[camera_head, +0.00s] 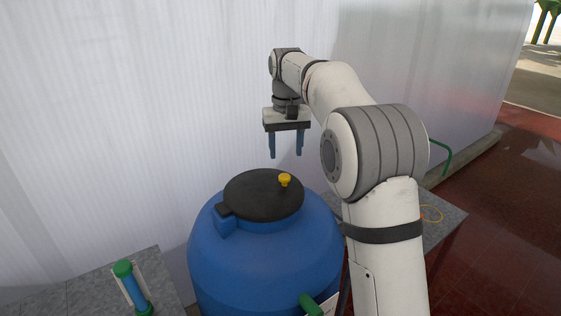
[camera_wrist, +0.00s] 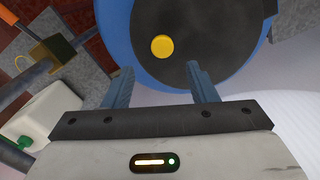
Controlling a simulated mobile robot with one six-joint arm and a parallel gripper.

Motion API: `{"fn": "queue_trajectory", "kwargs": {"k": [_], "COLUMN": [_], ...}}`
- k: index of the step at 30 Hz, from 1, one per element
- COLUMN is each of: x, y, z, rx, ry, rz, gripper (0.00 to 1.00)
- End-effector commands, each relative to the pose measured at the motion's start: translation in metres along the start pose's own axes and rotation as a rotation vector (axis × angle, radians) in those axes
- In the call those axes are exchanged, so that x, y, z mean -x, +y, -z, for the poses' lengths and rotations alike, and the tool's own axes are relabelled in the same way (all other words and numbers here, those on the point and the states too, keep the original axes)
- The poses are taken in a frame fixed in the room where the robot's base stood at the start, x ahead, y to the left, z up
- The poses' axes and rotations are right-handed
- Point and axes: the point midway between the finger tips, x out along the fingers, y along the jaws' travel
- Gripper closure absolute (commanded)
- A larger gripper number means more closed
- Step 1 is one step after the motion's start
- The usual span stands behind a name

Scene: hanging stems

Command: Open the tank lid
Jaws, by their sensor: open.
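The blue tank (camera_head: 262,262) stands upright in the middle of the head view, with its round black lid (camera_head: 250,193) lying shut on top. A yellow knob (camera_head: 285,180) stands on the lid, towards its right side. My gripper (camera_head: 286,155) hangs above the far side of the tank, fingers pointing down, open and empty, apart from the lid. In the wrist view the lid (camera_wrist: 205,35) and yellow knob (camera_wrist: 162,46) lie beyond my open fingers (camera_wrist: 160,80). The knob is not between the fingertips. Part of the tank is hidden by my arm.
A blue cylinder with green ends (camera_head: 135,289) is on a grey surface at the lower left. A pale translucent wall (camera_head: 130,100) stands behind the tank. In the wrist view a white container with a green cap (camera_wrist: 45,125) is at the left. Red tiled floor (camera_head: 500,235) lies at the right.

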Motion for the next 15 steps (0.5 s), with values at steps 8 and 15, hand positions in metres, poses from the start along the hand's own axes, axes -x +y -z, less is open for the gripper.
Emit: {"fn": "queue_trajectory", "kwargs": {"k": [8,15], "x": [-0.041,-0.069], "y": [-0.006,-0.008], "z": [-0.001,-0.001], "rx": [0.011,0.014], "ry": [-0.003,0.0], "rz": [0.0,0.0], "gripper": [0.48,0.48]}}
